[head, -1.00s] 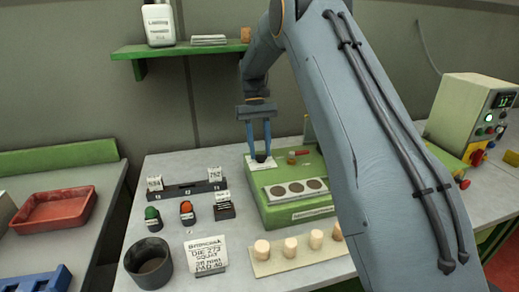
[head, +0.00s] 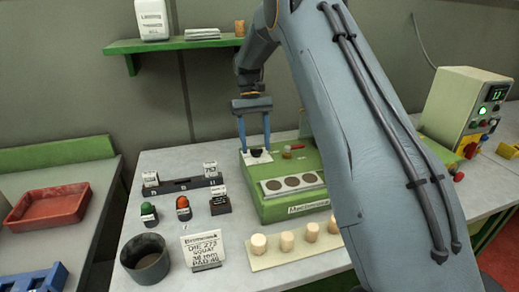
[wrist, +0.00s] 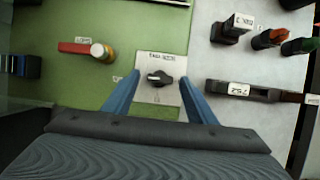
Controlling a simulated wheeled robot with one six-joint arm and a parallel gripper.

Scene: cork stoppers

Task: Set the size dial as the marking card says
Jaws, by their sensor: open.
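The size dial (wrist: 158,78) is a black knob on a white plate (wrist: 165,62) on the green machine (head: 268,207). In the head view the dial (head: 256,153) sits at the machine's back left. My gripper (head: 256,142) is open, its blue fingers pointing down over the dial. In the wrist view the gripper's fingers (wrist: 158,82) stand on either side of the dial, apart from it. The dial's exact setting is too small to read. The marking card (head: 202,249) stands at the front; it reads "DIE 273, SQUAT", "38 mm" and "PAD 40", as far as I can tell.
Several corks stand on a pale board (head: 270,262) in front of the machine. A dark cup (head: 146,263) and a black rack (head: 182,186) stand to the left. A red lever (wrist: 75,47) lies near the dial. A control box (head: 462,108) stands at right.

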